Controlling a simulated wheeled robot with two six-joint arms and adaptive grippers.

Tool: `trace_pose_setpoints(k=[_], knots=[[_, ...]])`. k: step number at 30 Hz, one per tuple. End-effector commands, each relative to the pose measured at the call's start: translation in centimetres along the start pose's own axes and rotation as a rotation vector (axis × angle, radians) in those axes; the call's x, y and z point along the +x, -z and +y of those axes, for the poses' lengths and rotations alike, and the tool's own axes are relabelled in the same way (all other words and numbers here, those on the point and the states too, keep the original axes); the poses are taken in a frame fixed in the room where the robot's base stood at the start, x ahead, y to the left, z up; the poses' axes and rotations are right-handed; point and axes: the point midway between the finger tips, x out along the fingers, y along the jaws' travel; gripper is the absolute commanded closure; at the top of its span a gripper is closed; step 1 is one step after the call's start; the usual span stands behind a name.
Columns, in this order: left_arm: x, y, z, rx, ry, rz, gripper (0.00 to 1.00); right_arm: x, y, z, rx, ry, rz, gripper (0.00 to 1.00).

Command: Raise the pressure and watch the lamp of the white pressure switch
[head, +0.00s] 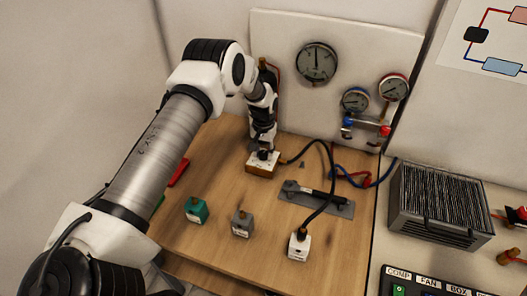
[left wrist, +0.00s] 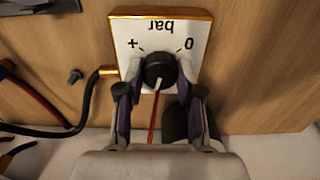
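The white pressure switch (head: 299,246) stands on the wooden bench at the front, with a black hose on its top fitting; its lamp is too small to make out. The hose runs back to a pump box (head: 263,164) with a white top marked "bar", "+" and "0". Its black knob (left wrist: 160,72) has a pale pointer mark. My left gripper (left wrist: 160,85) is over the box, its two fingers closed against the knob's sides; in the head view the gripper (head: 263,152) hides the knob. The large round gauge (head: 317,62) hangs on the back panel. My right gripper is out of view.
A green switch (head: 196,210) and a grey switch (head: 242,224) stand left of the white one. A grey plate with a black-handled tool (head: 316,198) lies behind it. Two smaller gauges on a manifold (head: 366,126) and a finned unit (head: 440,203) are at right.

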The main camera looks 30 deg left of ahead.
Motion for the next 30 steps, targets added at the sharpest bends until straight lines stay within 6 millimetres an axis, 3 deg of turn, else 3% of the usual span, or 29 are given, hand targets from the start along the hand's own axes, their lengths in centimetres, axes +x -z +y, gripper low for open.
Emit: trace_pose_setpoints(k=[14,30], knots=[[0.3,0.0,0.0,0.055,0.000,0.001,0.98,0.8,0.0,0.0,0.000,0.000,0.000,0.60],[0.4,0.0,0.1,0.437,0.000,0.000,0.98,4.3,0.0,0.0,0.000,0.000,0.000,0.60]])
